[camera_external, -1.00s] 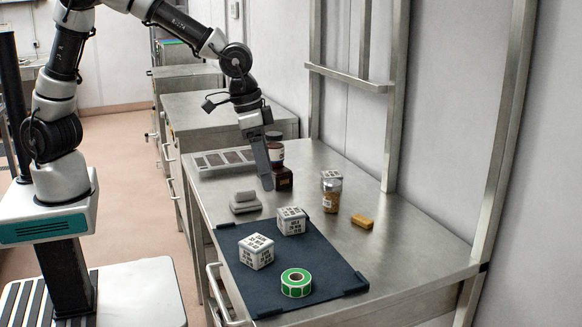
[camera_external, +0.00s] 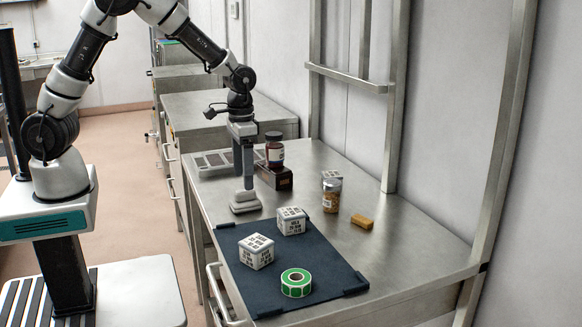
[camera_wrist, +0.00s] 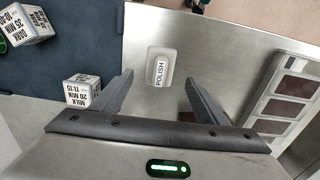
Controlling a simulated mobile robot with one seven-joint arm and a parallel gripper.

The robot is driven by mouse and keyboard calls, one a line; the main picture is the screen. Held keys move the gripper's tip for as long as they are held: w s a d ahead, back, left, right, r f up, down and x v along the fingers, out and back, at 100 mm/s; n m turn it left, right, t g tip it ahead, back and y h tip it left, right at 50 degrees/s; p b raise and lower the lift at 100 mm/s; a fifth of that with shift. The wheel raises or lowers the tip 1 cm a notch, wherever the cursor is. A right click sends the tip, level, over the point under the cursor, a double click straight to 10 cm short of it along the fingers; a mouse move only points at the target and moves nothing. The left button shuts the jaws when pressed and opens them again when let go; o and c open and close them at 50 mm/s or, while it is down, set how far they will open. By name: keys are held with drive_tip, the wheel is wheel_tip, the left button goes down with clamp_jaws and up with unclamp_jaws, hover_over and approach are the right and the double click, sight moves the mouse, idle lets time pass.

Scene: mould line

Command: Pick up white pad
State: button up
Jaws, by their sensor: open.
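The white pad (camera_external: 246,202), with a smaller raised part on top, lies on the steel table just behind the dark mat. In the wrist view the pad (camera_wrist: 160,68) looks pale and rounded, with the word POLISH on its top. My gripper (camera_external: 244,182) points straight down, over the pad in the external view. In the wrist view my gripper (camera_wrist: 159,78) is open, with a finger on either side of the pad's line and nothing held between them. I cannot tell whether the fingertips touch it.
A dark mat (camera_external: 325,257) holds two white printed cubes (camera_external: 257,251) (camera_external: 291,220) and a green tape roll (camera_external: 296,282). A dark box (camera_external: 273,177) with a jar (camera_external: 274,151) and a panelled tray (camera_wrist: 257,103) stand near.

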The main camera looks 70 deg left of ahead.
sight(245, 192)
drive_tip(key=shift+w+f, duration=0.15)
drive_tip(key=shift+f, duration=2.95)
drive_tip(key=shift+c, duration=0.4)
drive_tip(key=c, duration=1.1)
